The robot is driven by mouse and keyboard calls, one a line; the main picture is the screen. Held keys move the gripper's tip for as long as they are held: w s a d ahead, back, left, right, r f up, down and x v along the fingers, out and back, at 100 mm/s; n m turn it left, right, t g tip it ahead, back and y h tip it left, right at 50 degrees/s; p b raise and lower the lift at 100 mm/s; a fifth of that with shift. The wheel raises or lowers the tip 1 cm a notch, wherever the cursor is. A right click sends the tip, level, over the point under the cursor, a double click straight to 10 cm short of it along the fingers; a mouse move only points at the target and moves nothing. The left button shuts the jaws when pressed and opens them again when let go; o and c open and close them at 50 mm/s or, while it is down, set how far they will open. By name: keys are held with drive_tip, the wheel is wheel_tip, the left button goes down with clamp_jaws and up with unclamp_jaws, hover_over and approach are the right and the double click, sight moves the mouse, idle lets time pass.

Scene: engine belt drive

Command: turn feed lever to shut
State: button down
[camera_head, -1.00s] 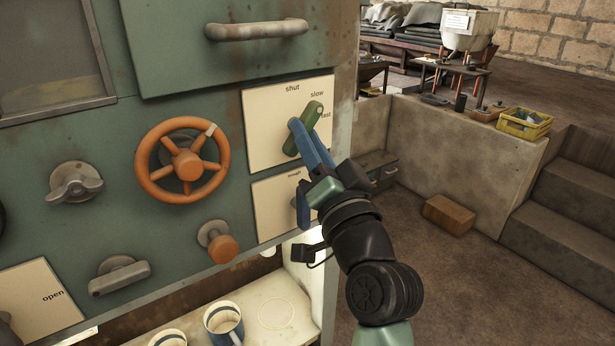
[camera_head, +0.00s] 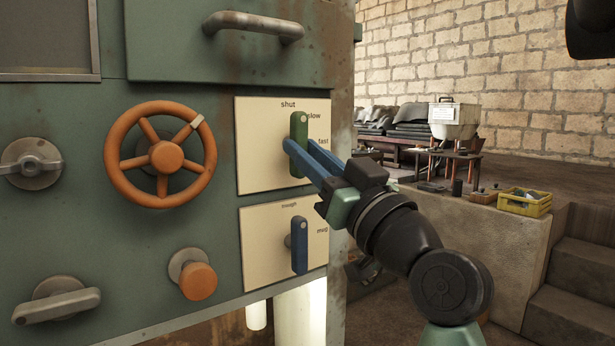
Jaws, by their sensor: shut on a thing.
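The green feed lever (camera_head: 299,129) sits on a cream plate (camera_head: 258,160) with the labels "shut", "slow" and "fast". It stands nearly upright, its white-dotted upper end below and between "shut" and "slow". My gripper (camera_head: 300,146) comes in from the lower right, and its blue fingers are shut on the green feed lever around its middle and lower part. The fingers partly hide the lever's lower end.
A blue lever (camera_head: 299,247) hangs on a second cream plate (camera_head: 262,261) just below. An orange handwheel (camera_head: 166,155) and an orange knob (camera_head: 198,281) are to the left. A drawer handle (camera_head: 253,24) juts out above. Open room lies right of the panel.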

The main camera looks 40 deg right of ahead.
drive_tip(key=shift+n, duration=0.3)
drive_tip(key=c, duration=0.7)
unclamp_jaws()
drive_tip(key=v, duration=1.3)
drive_tip(key=shift+w+b, duration=0.1)
drive_tip(key=shift+b, duration=0.2)
drive_tip(key=shift+d, duration=0.1)
